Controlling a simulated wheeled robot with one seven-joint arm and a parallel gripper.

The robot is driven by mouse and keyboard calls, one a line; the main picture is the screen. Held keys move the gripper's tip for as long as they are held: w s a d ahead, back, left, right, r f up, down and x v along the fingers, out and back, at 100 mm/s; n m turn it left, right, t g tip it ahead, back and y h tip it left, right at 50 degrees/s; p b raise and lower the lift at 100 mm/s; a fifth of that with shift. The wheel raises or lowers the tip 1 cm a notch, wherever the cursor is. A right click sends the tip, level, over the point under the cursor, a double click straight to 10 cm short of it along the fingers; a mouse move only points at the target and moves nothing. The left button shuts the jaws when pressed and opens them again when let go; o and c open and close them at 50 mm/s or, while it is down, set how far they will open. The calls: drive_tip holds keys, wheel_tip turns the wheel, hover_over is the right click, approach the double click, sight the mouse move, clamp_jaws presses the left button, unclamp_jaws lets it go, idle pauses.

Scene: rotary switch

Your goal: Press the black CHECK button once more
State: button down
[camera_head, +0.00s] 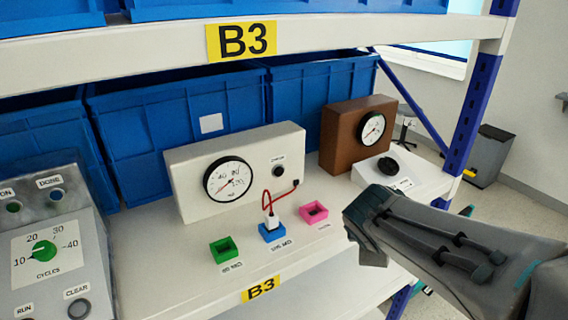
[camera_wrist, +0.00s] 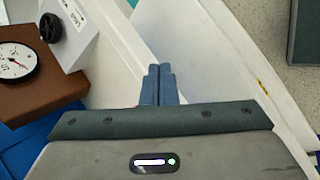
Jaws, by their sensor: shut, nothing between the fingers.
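The black CHECK button (camera_head: 278,171) is a small round button on the front of a white box (camera_head: 190,180), right of its round gauge (camera_head: 229,179). It shows in the head view only. My gripper (camera_wrist: 159,68) is shut and empty in the wrist view, its fingers together over the white shelf. In the head view my arm comes in from the right, and its end is right of and nearer than the white box, apart from the button. The fingertips are hard to make out there.
Green (camera_head: 224,250), blue (camera_head: 272,233) and pink (camera_head: 313,212) sockets sit before the box; a red lead runs to a white plug at the blue one. A brown gauge box (camera_head: 345,130) and black knob (camera_head: 388,166) stand right. A grey panel (camera_head: 45,220) stands left.

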sight(279, 171)
drive_tip(key=w+a+n, duration=0.1)
drive_tip(key=n, duration=0.2)
drive_tip(key=w+a+r+n+t, duration=0.1)
drive_tip(key=w+a+n, duration=0.1)
drive_tip(key=n, duration=0.1)
drive_tip(key=w+a+n+t, duration=0.1)
drive_tip(key=w+a+n, duration=0.1)
drive_tip(key=n, duration=0.1)
drive_tip(key=shift+w+r+n+y, duration=0.25)
drive_tip(key=shift+r+n+y, duration=0.05)
drive_tip(key=shift+r+y, duration=0.1)
drive_tip(key=w+a+n+y, duration=0.1)
drive_tip(key=a+n, duration=0.1)
drive_tip(key=n, duration=0.1)
drive_tip(key=w+a+n+t+y, duration=0.1)
drive_tip(key=a+n, duration=0.2)
drive_tip(key=n, duration=0.1)
drive_tip(key=w+a+n, duration=0.1)
drive_tip(key=a+n, duration=0.2)
drive_tip(key=n, duration=0.1)
drive_tip(key=shift+w+a+r+t+y, duration=0.15)
drive_tip(key=shift+w+r+t+y, duration=0.15)
drive_tip(key=shift+r+t+y, duration=0.1)
drive_tip(key=shift+w+a, duration=0.8)
drive_tip(key=shift+w, duration=0.4)
drive_tip(key=shift+w+a, duration=0.8)
drive_tip(key=shift+w, duration=0.45)
drive_tip(key=shift+w+a, duration=0.8)
drive_tip(key=shift+w, duration=0.4)
drive_tip(key=shift+w+a, duration=0.1)
